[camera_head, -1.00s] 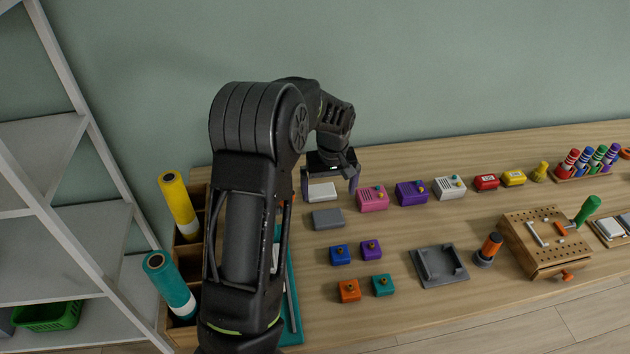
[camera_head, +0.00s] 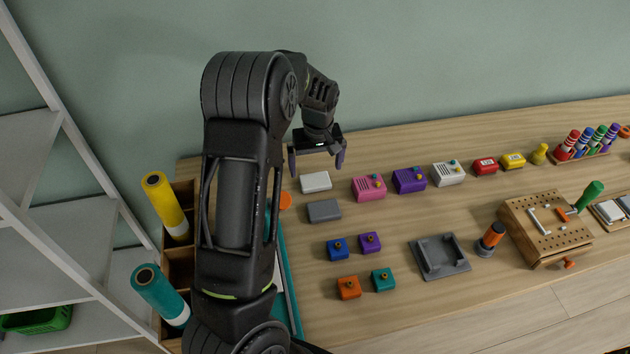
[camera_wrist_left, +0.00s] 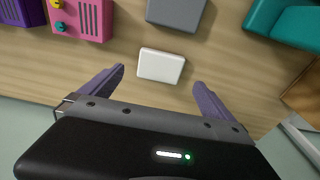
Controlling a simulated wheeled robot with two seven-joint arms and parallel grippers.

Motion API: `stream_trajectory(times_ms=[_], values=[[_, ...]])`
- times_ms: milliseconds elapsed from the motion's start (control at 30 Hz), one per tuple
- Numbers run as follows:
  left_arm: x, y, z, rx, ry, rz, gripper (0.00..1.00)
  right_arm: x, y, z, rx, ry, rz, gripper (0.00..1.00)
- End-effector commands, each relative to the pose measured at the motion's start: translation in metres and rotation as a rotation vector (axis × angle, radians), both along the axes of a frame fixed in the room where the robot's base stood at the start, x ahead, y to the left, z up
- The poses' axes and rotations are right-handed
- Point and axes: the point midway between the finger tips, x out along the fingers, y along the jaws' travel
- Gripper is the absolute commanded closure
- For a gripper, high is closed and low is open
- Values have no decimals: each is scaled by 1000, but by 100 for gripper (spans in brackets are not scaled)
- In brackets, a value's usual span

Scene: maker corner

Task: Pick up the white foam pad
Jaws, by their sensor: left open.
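The white foam pad (camera_head: 316,182) lies flat on the wooden table, near its back left part, behind a grey pad (camera_head: 324,211). My left gripper (camera_head: 318,168) is open and empty, above and just behind the white pad. In the left wrist view the white pad (camera_wrist_left: 161,66) lies beyond and between the two purple fingertips (camera_wrist_left: 158,76), with clear space on both sides. The fingers do not touch it. My right gripper is in neither view.
A pink box (camera_head: 368,188) stands close to the right of the white pad. A wooden rack with a yellow roll (camera_head: 166,205) and a teal roll (camera_head: 160,295) stands at the left. Small coloured blocks and a grey tray (camera_head: 440,257) lie in front.

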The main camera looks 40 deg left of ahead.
Motion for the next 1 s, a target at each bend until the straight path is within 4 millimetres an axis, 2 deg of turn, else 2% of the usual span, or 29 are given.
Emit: stream_trajectory(times_ms=[367,467,733,1000], values=[[1,0,-5,-1,-1,0,0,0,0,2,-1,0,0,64],[0,1,-13,-1,2,1,0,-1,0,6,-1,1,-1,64],[3,5,-50,1,1,1,0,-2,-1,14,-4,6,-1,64],[4,5,-55,0,-3,0,0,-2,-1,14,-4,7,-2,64]])
